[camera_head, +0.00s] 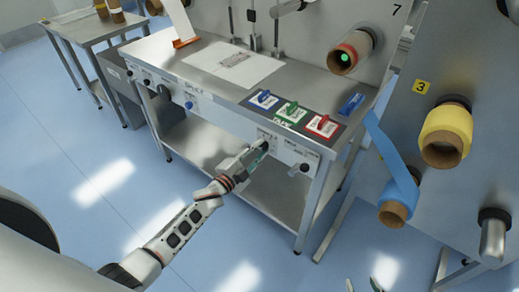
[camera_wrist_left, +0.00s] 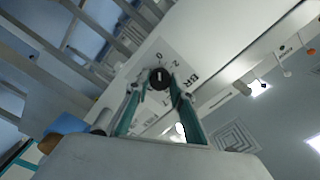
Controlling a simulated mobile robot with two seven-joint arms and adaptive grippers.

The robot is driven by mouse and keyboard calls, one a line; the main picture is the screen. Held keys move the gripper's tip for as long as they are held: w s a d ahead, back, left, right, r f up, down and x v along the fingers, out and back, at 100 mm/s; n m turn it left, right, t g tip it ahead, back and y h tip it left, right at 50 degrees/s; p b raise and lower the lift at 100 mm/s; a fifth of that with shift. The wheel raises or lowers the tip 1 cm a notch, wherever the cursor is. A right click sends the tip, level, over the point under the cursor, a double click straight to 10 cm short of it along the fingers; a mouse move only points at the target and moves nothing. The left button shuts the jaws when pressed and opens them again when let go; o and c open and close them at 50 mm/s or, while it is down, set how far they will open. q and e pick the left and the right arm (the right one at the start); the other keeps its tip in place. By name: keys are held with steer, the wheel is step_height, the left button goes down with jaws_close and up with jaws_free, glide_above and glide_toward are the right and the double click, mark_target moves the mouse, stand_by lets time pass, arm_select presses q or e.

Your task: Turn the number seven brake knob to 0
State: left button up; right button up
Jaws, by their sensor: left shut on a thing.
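A black round knob (camera_wrist_left: 159,78) with a white pointer line sits on a pale panel in the left wrist view. A 0, a 2 and letters starting "BR" are printed around it; the number of the knob is not readable there. My left gripper (camera_wrist_left: 157,88) has its two teal fingers closed on either side of this knob. In the head view my left gripper (camera_head: 262,148) is at the front panel of the bench, and its fingers largely hide the knob. My right gripper (camera_head: 363,284) shows only its fingertips at the bottom edge, apart and with nothing seen between them.
Another black knob (camera_head: 304,167) is to the right on the same panel, and a blue knob (camera_head: 188,104) is to the left. Blue, green and red-handled switches stand on the bench top (camera_head: 205,62). A roll with blue tape (camera_head: 393,213) hangs at right. The floor before the bench is clear.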

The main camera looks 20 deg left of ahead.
stand_by(0.3)
arm_select(q)
steer(key=o, duration=1.1)
steer(key=shift+s, duration=0.1)
steer(key=v, duration=1.2)
steer(key=s+d+f+n+g+y, duration=0.1)
steer(key=s+f+n, duration=0.4)
steer(key=s, duration=0.5)
steer(key=s+d+f+n+g+y, duration=0.2)
steer(key=s+f+n+g, duration=0.3)
steer(key=s, duration=0.5)
steer(key=shift+s+d+f+n, duration=0.2)
steer(key=shift+d+f+n, duration=0.25)
steer(key=shift+n, duration=0.25)
